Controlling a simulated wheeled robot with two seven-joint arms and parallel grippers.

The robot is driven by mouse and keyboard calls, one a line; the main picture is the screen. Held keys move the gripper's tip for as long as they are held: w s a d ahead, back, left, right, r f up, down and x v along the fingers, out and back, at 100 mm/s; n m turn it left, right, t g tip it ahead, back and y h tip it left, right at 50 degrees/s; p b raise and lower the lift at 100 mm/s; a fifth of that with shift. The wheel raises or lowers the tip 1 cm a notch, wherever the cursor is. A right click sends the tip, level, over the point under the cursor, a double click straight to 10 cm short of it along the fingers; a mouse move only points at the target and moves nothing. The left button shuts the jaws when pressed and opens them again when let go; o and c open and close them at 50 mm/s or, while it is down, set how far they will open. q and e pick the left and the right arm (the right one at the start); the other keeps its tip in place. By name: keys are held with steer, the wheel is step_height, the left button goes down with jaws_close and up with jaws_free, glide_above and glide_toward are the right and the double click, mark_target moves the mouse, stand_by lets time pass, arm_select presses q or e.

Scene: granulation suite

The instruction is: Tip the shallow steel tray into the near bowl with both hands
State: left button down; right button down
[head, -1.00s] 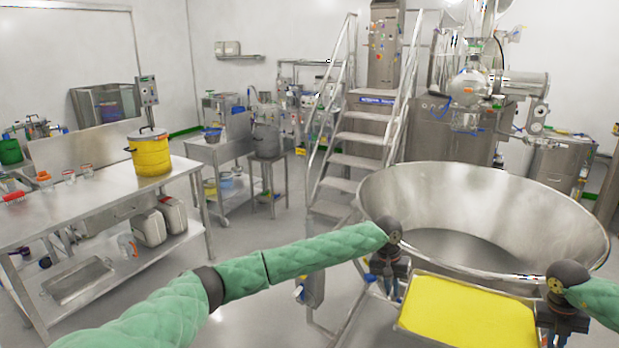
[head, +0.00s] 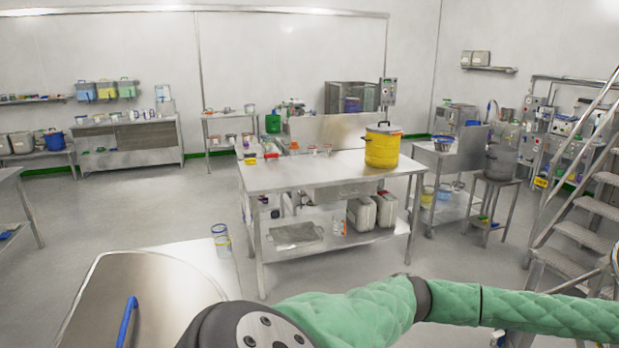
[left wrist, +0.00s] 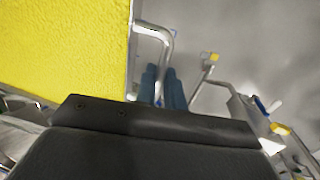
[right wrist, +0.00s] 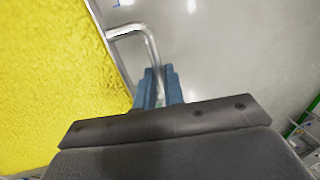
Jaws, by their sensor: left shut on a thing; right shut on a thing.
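The shallow steel tray (left wrist: 133,60) shows at the left of the left wrist view, filled with a yellow grainy material (left wrist: 60,45). My left gripper (left wrist: 163,86) is shut on the tray's bent bar handle (left wrist: 158,32) on this side. In the right wrist view the tray's rim (right wrist: 106,45) and yellow load (right wrist: 50,70) show at the left. My right gripper (right wrist: 158,88) is shut on the other handle (right wrist: 135,30).
A steel table (head: 285,178) with a yellow pot (head: 382,148) stands mid-room in the head view. A steel lid with a blue handle (head: 127,322) lies at the lower left. Steps with rails (head: 578,230) rise at the right. Open floor lies around the table.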

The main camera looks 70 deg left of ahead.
steer(key=shift+w+d+r, duration=0.1)
steer(key=shift+d+r, duration=0.1)
steer(key=shift+r, duration=0.1)
step_height(320, 180, up, 11)
steer(key=p, duration=1.1)
steer(key=shift+f, duration=0.4)
stand_by(1.5)
